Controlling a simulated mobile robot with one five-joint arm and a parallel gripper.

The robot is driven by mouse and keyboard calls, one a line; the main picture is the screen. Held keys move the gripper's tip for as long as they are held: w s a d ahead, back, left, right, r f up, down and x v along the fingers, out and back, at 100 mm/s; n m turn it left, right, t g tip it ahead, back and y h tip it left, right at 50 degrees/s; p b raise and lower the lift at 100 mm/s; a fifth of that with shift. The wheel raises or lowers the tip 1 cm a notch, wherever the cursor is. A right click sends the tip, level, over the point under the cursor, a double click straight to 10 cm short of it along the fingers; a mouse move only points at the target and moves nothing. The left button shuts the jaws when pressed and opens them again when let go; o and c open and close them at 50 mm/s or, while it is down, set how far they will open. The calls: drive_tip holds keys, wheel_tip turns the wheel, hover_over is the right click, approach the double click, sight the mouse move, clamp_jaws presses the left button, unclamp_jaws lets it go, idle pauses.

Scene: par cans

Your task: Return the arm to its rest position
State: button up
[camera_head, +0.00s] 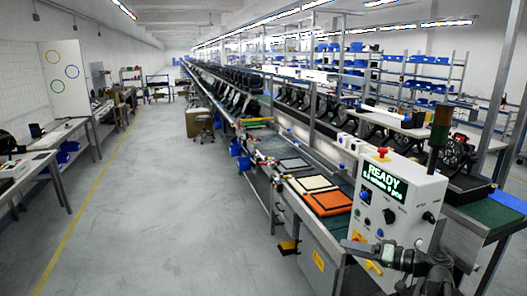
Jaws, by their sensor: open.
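My gripper (360,254) shows at the lower right of the head view, at the end of my dark grey arm. Its fingers point left and are apart, with nothing visible between them. It is in front of the lower part of a white control box (402,190) and covers some of it. The box has a lit green display reading READY, several knobs and a red button on top. Much of my arm is cut off by the bottom edge of the frame.
Left of the box, an orange panel (328,203) and a pale panel (309,184) lie on the long line's worktop. A signal lamp (440,125) stands behind the box. The grey aisle floor (170,220) at left is clear. Benches (60,140) line the left wall.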

drive_tip(key=s+a+f+n+g+h, duration=0.25)
drive_tip(key=a+f+g, duration=0.35)
drive_tip(key=a, duration=0.7)
drive_tip(key=s+a+f+n+g+h, duration=0.2)
drive_tip(key=s+a+f+g, duration=0.1)
drive_tip(key=a+f, duration=0.8)
drive_tip(key=s+d+f+m+g+h, duration=0.1)
drive_tip(key=s+d+f+m+h, duration=0.1)
drive_tip(key=d+m+h, duration=0.2)
drive_tip(key=d+h, duration=0.3)
drive_tip(key=shift+s+d, duration=0.3)
drive_tip(key=shift+s, duration=0.1)
drive_tip(key=shift+m+h, duration=0.25)
